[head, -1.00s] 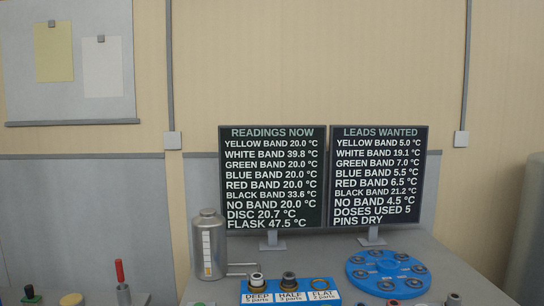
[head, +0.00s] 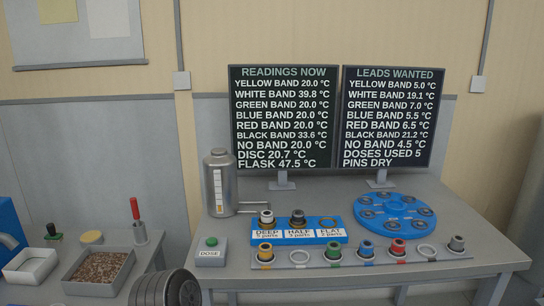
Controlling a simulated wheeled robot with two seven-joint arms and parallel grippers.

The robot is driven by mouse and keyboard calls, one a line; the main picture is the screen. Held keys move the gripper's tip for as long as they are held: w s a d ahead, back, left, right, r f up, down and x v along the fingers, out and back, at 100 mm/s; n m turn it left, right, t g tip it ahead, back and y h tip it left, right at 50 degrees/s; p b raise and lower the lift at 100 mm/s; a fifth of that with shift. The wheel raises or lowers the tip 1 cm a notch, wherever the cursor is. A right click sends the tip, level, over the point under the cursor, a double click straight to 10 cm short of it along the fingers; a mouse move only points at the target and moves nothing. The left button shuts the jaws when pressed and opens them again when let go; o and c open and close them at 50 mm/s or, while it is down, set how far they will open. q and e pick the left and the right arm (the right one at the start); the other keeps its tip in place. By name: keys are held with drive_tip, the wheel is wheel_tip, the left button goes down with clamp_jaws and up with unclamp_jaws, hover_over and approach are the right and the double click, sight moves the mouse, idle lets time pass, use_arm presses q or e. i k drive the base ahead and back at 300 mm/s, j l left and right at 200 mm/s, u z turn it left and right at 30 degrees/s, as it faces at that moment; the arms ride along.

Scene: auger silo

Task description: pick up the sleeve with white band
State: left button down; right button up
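The sleeve with white band (head: 266,217) appears to be the pale-topped one standing upright at the DEEP place of the blue block (head: 325,238), in the head view. A dark-banded sleeve (head: 298,216) stands beside it at HALF. The FLAT place holds no sleeve.
A front rack (head: 348,262) holds several sleeves and two empty rings. A steel flask (head: 219,182) with a side spout stands left of the block. A blue disc (head: 395,214) lies right. Two screens (head: 284,117) stand behind. A green DOSE button (head: 211,242) sits front left.

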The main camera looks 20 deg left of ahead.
sight(266, 215)
drive_tip(key=i+l, duration=0.35)
drive_tip(key=l, duration=0.15)
drive_tip(key=i+l, duration=0.4)
